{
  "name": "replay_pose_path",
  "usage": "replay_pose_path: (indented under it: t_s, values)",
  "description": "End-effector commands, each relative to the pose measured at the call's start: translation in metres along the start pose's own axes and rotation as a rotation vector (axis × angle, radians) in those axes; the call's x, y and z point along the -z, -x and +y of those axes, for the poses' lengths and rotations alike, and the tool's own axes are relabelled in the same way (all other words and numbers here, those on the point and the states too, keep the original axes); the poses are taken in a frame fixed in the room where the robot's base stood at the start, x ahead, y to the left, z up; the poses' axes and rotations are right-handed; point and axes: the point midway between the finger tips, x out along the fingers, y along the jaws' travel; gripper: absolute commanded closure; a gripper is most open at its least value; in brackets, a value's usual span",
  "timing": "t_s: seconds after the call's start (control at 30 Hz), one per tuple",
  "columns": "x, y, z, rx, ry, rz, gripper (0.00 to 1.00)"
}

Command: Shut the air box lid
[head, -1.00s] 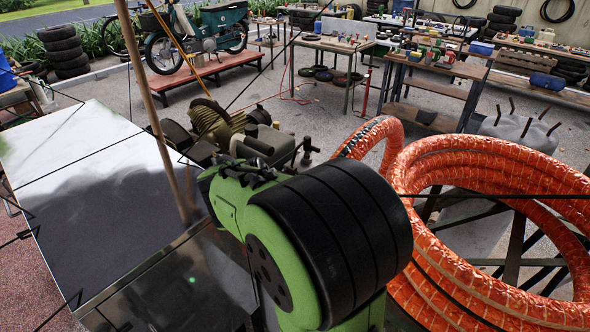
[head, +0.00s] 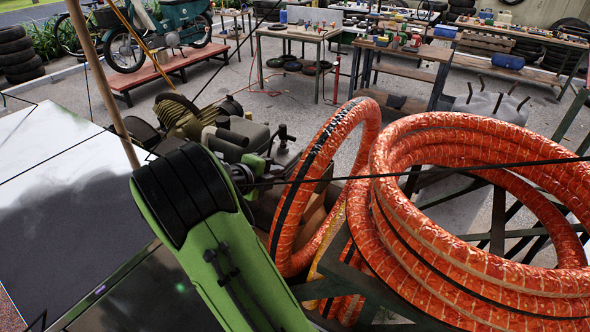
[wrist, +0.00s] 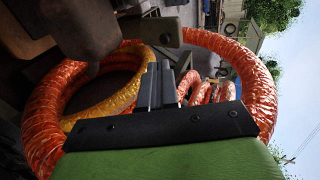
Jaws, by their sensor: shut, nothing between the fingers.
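My gripper (wrist: 157,88) is in the wrist view with its dark fingers together and nothing between them. In the head view my green and black arm reaches toward the engine, and its fingers are not distinguishable there. No part is clearly recognizable as the air box lid. A large box with a shiny flat metal top (head: 60,190) stands at the left of the head view, partly behind my arm. In the wrist view a pale metal tab with a hole (wrist: 150,31) is just above the fingertips, apart from them. I cannot tell what the tab belongs to.
A compressor engine (head: 235,135) sits beyond my arm. Thick orange hose coils (head: 420,225) fill the right, and orange hose (wrist: 55,110) surrounds the gripper in the wrist view. A thin pole (head: 103,85) and dark cables cross the scene. Workbenches (head: 300,33) stand farther back.

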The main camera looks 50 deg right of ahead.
Motion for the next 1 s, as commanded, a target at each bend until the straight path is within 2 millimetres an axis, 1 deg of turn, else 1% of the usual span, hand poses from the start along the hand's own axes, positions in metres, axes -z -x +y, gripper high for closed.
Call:
replay_pose_path:
  t_s: [0.17, 0.4, 0.5, 0.6, 0.73, 1.0]
  values:
    - [0.000, -0.016, -0.002, 0.013, -0.021, 0.008, 1.00]
    - [0.001, -0.067, -0.003, 0.011, -0.021, 0.009, 1.00]
    - [0.001, -0.084, -0.003, 0.011, -0.019, 0.006, 1.00]
    - [0.000, -0.096, -0.003, 0.011, -0.019, 0.004, 1.00]
    - [0.000, -0.102, -0.002, 0.010, -0.018, 0.003, 1.00]
    - [0.000, -0.102, -0.002, 0.010, -0.018, 0.003, 1.00]
